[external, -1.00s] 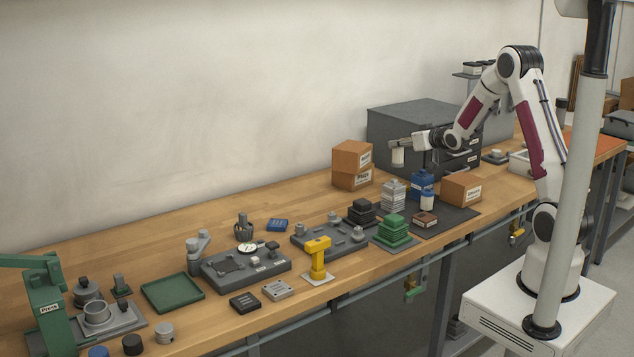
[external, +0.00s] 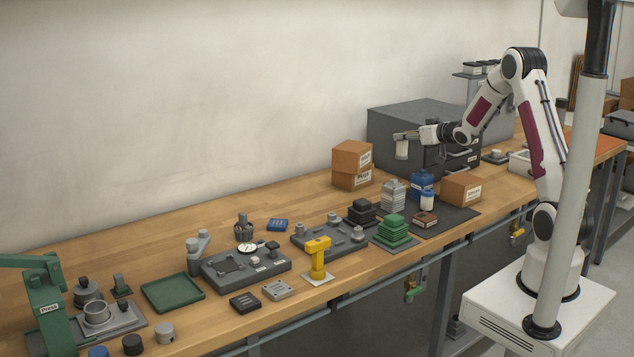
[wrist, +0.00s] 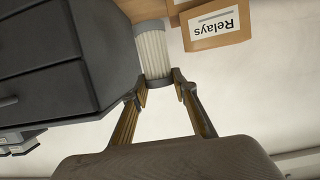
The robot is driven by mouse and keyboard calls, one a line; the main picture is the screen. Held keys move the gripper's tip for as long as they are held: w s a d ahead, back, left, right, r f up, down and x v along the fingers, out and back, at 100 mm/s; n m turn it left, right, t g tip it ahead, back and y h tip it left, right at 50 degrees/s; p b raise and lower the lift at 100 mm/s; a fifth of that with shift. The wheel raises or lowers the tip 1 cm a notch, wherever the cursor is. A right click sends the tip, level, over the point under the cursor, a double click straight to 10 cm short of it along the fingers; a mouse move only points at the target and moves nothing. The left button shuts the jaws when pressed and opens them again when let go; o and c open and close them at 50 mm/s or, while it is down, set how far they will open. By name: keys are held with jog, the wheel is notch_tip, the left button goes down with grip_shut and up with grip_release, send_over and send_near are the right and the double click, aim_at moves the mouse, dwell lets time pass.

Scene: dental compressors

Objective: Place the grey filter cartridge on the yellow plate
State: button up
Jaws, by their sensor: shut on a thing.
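The filter cartridge (external: 402,150), a pale pleated cylinder with grey end caps, hangs upright from my gripper (external: 403,137) in the external view. It is in the air in front of the dark drawer cabinet, above the bench. In the wrist view the cartridge (wrist: 153,52) sits between the fingertips of my gripper (wrist: 159,88), which is shut on it. I cannot make out a yellow plate in either view. A yellow T-shaped tool (external: 318,257) stands on a small pale base at the bench's front.
Brown boxes (external: 352,165) are stacked left of the dark cabinet (external: 400,122). Below are a blue container (external: 422,184), grey, black and green stacks, and another brown box (external: 461,188). A green tray (external: 172,293) lies at left. The rear middle of the bench is clear.

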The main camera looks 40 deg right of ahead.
aim_at(406, 153)
jog(key=shift+f, duration=3.1)
jog(key=shift+f, duration=1.85)
jog(key=shift+f, duration=0.2)
jog(key=o, duration=1.1)
jog(key=shift+o, duration=0.2)
jog(key=shift+r, duration=0.2)
jog(key=shift+v, duration=6.05)
jog(key=shift+w, duration=0.1)
